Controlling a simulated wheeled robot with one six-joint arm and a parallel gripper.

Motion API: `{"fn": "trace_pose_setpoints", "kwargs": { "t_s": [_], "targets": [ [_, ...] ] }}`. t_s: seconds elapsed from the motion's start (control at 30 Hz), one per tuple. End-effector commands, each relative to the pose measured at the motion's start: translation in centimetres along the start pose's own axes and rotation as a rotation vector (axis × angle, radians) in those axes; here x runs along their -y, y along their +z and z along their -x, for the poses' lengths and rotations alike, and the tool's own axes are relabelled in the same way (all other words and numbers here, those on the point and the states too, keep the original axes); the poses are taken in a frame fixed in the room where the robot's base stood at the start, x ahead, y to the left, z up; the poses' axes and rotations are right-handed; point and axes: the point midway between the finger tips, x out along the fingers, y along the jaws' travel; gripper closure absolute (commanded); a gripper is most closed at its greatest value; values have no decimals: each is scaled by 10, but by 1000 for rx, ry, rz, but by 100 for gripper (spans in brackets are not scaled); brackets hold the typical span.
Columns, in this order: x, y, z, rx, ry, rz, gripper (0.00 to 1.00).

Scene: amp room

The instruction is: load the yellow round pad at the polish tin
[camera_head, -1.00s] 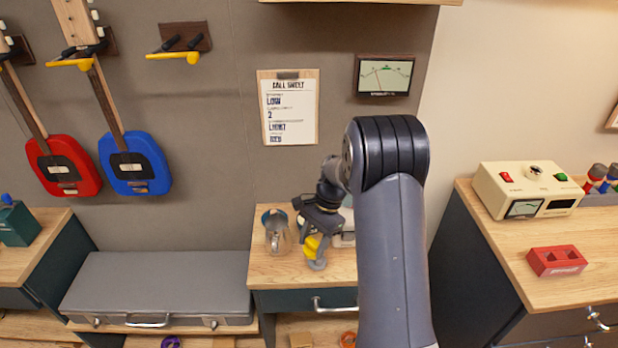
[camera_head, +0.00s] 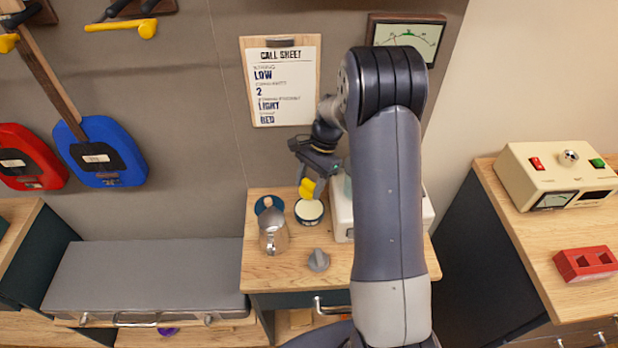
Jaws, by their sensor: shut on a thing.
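The yellow round pad (camera_head: 307,187) is in my gripper (camera_head: 314,182), which is shut on it. My gripper holds the pad over the back part of a small round tin with a dark wall and a pale cream filling, the polish tin (camera_head: 310,212). The pad looks tilted and partly hidden by my gripper. I cannot tell from this view whether it touches the polish or hovers above it.
A metal jug (camera_head: 273,236) and a blue round container (camera_head: 264,205) stand left of the tin. A grey knob-shaped piece (camera_head: 318,261) stands in front. A white box (camera_head: 341,220) is right, partly behind my arm. The tabletop's front left (camera_head: 262,277) is clear.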

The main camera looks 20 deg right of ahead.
Motion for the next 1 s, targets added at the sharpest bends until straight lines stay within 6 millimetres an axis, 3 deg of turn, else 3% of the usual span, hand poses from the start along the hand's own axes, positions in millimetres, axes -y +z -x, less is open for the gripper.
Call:
{"fn": "trace_pose_setpoints", "kwargs": {
  "t_s": [0.6, 1.0],
  "targets": [
    [0, -21, -52, 1, 0, 0, 70],
    [0, -22, -54, 0, 0, 0, 70]
  ]
}}
